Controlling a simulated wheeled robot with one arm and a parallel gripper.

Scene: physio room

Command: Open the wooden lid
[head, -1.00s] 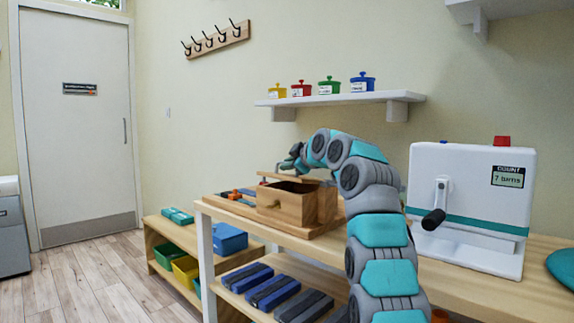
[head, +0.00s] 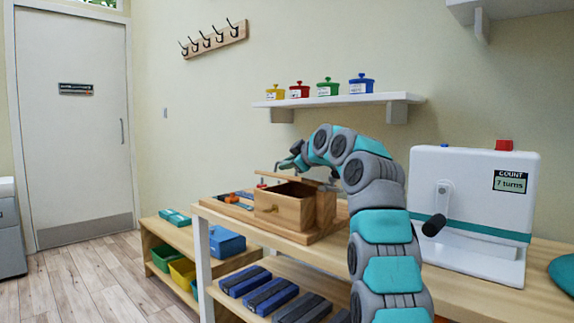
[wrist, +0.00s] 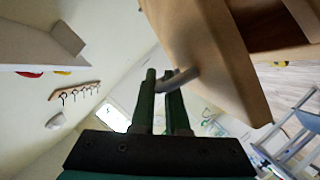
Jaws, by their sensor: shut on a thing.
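The wooden lid (head: 293,178) shows as a thin board above the box, with a gap at the front. In the wrist view, the two dark green fingers of my gripper (wrist: 164,82) are shut around a grey metal handle (wrist: 181,79) that sticks out from the lid (wrist: 205,60).
A white crank machine (head: 474,200) stands at right on the bench (head: 450,282). Tools lie left of the box. A wall shelf (head: 335,99) with several coloured pots is above. A low shelf (head: 185,232) with bins stands at left; the floor there is clear.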

